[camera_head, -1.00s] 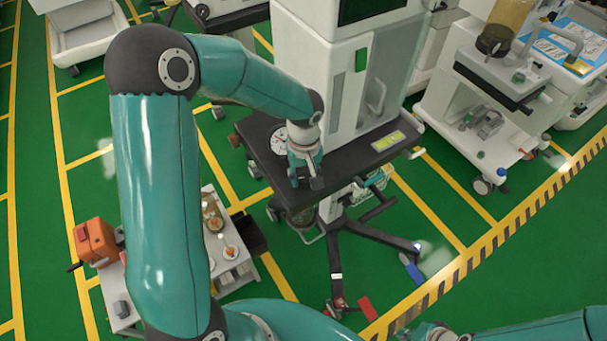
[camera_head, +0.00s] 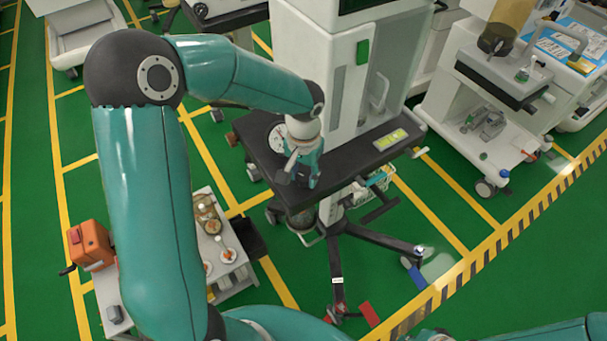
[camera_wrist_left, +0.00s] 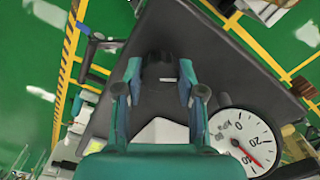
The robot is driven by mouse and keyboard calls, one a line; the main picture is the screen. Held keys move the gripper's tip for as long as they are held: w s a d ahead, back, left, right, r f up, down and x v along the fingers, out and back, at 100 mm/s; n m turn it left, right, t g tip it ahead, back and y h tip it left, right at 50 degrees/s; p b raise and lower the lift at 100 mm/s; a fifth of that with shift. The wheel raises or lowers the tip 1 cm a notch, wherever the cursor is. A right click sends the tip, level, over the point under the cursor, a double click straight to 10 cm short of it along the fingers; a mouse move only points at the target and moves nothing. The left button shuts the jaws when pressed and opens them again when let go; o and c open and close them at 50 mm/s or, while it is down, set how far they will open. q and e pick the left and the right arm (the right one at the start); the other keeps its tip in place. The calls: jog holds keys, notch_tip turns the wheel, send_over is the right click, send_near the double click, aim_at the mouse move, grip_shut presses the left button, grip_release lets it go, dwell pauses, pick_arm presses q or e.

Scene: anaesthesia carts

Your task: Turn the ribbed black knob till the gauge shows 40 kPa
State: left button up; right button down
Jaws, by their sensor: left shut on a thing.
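The ribbed black knob (camera_wrist_left: 160,72) sits between the fingertips of my left gripper (camera_wrist_left: 160,84) in the left wrist view. The gripper is shut on it, over the dark cart top. In the head view my left gripper (camera_head: 300,177) points down at the front of the cart top and hides the knob. The round white gauge (camera_wrist_left: 240,141) is beside the gripper, partly covered by it. Its red needle points to the lower right in the wrist view, past the 20 mark; the exact reading is hard to tell. The gauge also shows in the head view (camera_head: 276,138), partly hidden. My right gripper is out of view.
The dark cart top (camera_head: 345,165) carries a white cabinet (camera_head: 335,75) behind the gripper. A low white trolley (camera_head: 240,268) with jars and an orange box (camera_head: 92,246) stand at the lower left. Another white cart (camera_head: 500,75) is at the upper right. Green floor lies between.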

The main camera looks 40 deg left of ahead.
aim_at(304, 176)
pick_arm(q)
jog(key=shift+m, duration=0.6)
jog(key=shift+w, duration=0.1)
jog(key=o, duration=1.1)
jog(key=shift+o, duration=0.2)
notch_tip(304, 176, up, 12)
